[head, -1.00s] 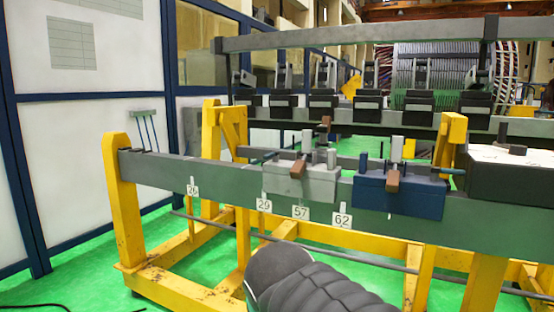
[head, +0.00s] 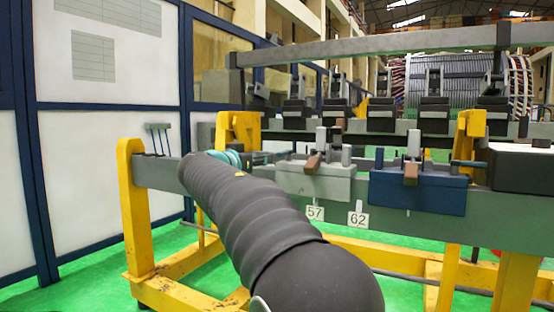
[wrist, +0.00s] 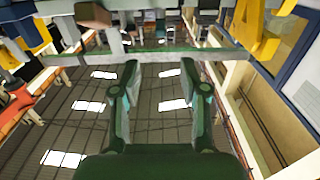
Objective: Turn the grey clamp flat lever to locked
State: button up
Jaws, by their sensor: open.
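The grey clamp (head: 315,183) sits on the grey beam, with a brown-ended lever (head: 312,164) angled out at its front and a light upright post behind it. A brown block (wrist: 93,14) shows at the top left of the wrist view, likely that lever's end. My gripper (wrist: 160,75) is open and empty, its two fingers apart below a grey bar. In the head view my dark arm reaches to the beam left of the grey clamp. I see no contact with the lever.
A blue clamp (head: 418,190) with its own brown lever stands just right of the grey one. Tags 57 (head: 315,213) and 62 (head: 358,219) hang on the beam (head: 505,211). Yellow supports (head: 137,215) flank it. A second beam with black clamps runs behind.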

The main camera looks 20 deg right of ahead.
aim_at(278, 153)
jog(key=p+x, duration=0.3)
jog(key=x, duration=1)
jog(key=shift+w+d, duration=0.25)
jog(key=shift+w, duration=0.05)
jog(key=shift+c, duration=0.3)
grip_shut()
